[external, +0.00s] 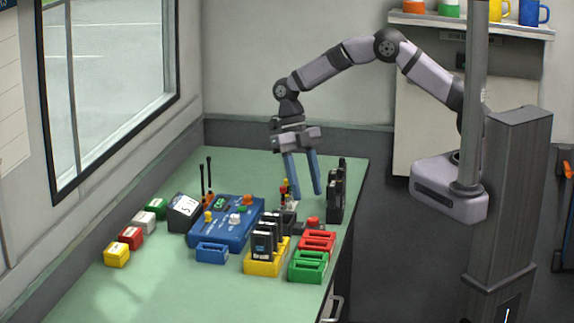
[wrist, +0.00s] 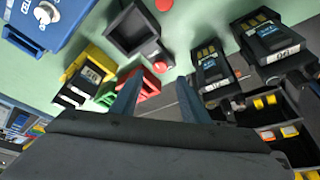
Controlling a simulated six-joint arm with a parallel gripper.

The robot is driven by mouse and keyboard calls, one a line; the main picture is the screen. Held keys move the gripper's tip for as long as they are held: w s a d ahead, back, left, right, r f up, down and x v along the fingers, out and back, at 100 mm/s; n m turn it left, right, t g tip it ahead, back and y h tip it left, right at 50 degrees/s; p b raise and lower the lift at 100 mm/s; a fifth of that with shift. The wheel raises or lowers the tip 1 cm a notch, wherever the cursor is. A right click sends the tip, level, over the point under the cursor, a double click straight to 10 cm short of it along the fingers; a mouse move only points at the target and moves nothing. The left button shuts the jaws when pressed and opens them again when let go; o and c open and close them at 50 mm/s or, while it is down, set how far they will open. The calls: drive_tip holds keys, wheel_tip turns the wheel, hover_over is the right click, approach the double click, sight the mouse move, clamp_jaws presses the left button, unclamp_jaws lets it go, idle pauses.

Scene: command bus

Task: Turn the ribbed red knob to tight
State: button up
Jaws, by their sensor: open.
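My gripper (external: 306,194) hangs over the green bench with its two blue fingers apart and nothing between them. In the wrist view its fingertips (wrist: 158,77) show at the lower middle. A small round red piece (wrist: 160,66) shows just beyond and between them, and another (wrist: 164,5) shows at the top edge. In the external view a red piece (external: 313,222) stands on the bench, below the fingertips. I cannot make out ribs or a tight mark, so I cannot tell which piece is the ribbed red knob. The blue console (external: 222,230) carries yellow, white and orange knobs.
Yellow (external: 266,268), green (external: 308,268) and red (external: 318,241) holders stand at the front right. Black radios (external: 336,190) stand at the bench's right edge. A dark open tray (wrist: 128,38) lies beside the red pieces. Small coloured boxes (external: 130,238) line the left side.

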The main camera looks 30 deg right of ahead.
sight(313, 218)
drive_tip(key=shift+p+x, duration=1.1)
drive_tip(key=shift+x, duration=2.2)
clamp_jaws()
